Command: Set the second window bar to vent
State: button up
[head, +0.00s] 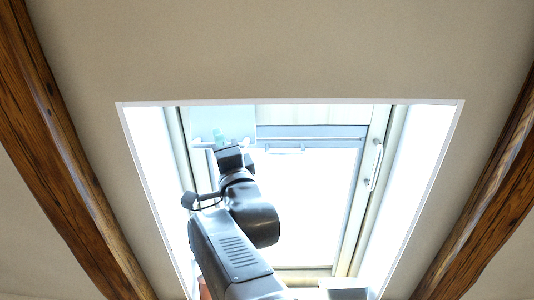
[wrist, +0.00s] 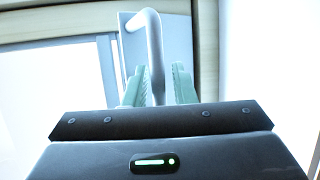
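A skylight window shows in the head view, and my arm reaches up to its upper left. A pale bar (wrist: 154,45), bent at its top, stands out from a light plate (wrist: 180,35) in the wrist view. My gripper (wrist: 160,72) has its two green fingers apart, one on each side of the bar. The bar looks nearer the left finger, with a gap to the right one. In the head view my gripper (head: 221,136) is in front of a pale blue plate (head: 240,118). The bar's lower part is hidden by my gripper.
A long white handle (head: 375,165) is on the right side of the window frame. A short bar (head: 285,150) is on the upper sash rail (head: 310,132). White reveal walls (head: 418,150) slope around the opening. Wooden beams (head: 60,140) run along both sides.

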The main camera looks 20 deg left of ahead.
jog(key=shift+o, duration=0.6)
jog(key=shift+f, duration=0.1)
jog(key=shift+s+d+f, duration=0.1)
jog(key=shift+f, duration=0.15)
jog(key=b+v, duration=0.5)
jog(key=v, duration=0.8)
jog(key=shift+b, duration=0.35)
jog(key=p+x, duration=0.5)
jog(key=x, duration=0.8)
jog(key=shift+r+p, duration=0.3)
jog(key=shift+p, duration=0.1)
jog(key=shift+w+a+r, duration=0.15)
jog(key=shift+w+a, duration=0.1)
jog(key=shift+w, duration=0.05)
jog(key=shift+w+f+p, duration=0.2)
jog(key=shift+w+p, duration=0.05)
jog(key=shift+p, duration=0.05)
